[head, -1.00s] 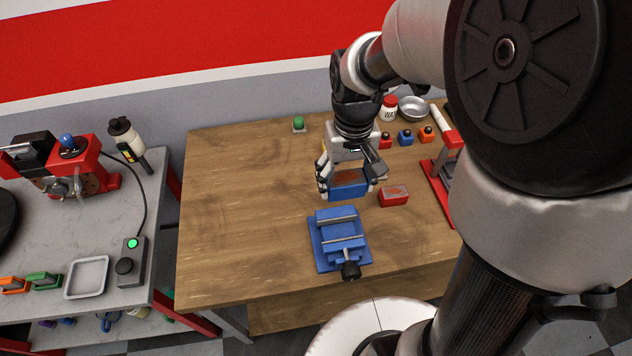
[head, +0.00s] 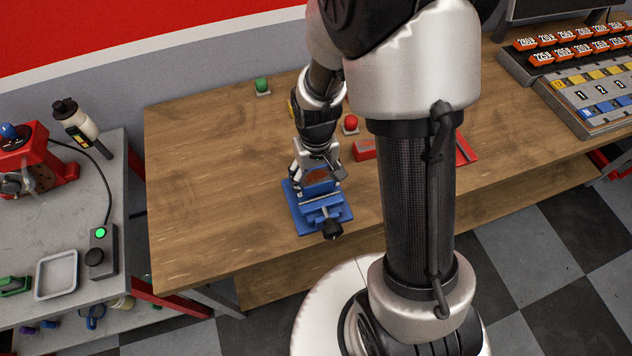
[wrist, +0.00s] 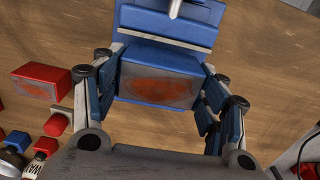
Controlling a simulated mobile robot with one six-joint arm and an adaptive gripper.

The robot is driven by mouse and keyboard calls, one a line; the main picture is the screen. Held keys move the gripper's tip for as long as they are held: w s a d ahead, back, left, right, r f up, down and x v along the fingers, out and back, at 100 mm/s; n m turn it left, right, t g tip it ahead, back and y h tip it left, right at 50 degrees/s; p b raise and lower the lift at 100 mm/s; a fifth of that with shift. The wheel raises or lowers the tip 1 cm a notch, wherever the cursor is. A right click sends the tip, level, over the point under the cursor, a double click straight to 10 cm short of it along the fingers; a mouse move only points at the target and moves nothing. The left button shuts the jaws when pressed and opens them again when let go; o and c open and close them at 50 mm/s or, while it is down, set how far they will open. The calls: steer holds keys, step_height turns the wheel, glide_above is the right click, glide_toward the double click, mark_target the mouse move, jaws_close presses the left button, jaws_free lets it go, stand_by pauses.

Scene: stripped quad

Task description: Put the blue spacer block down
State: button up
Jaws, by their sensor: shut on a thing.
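The blue spacer block (head: 318,188), with a worn grey and orange-red top face, is between the fingers of my gripper (head: 317,178). In the wrist view the block (wrist: 158,82) has a finger pad against each side of my gripper (wrist: 155,92). The blue vise (head: 325,213) stands on the wooden bench, and it also shows in the wrist view (wrist: 165,24), just beyond the block. In the head view the block overlaps the back part of the vise. I cannot tell whether the block touches the vise or the bench.
A red block (head: 363,150) lies right of the gripper, near a round red button (head: 351,124). A green button (head: 262,86) stands at the back. The wooden bench (head: 205,190) is bare to the left. A grey side table with a tray (head: 56,275) stands further left.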

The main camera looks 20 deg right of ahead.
mark_target(316, 177)
steer(key=shift+f, duration=1.05)
steer(key=shift+f+b, duration=0.2)
steer(key=shift+b, duration=0.1)
steer(key=o, duration=1.4)
step_height(316, 177, up, 12)
steer(key=p, duration=0.3)
steer(key=s+r+t, duration=0.1)
steer(key=s+r, duration=0.4)
steer(key=r, duration=0.1)
steer(key=s+r+t, duration=0.2)
steer(key=s+r, duration=0.3)
steer(key=r, duration=0.1)
steer(key=s+r+t, duration=0.1)
steer(key=s+r, duration=0.4)
steer(key=r, duration=0.1)
steer(key=shift+t, duration=0.3)
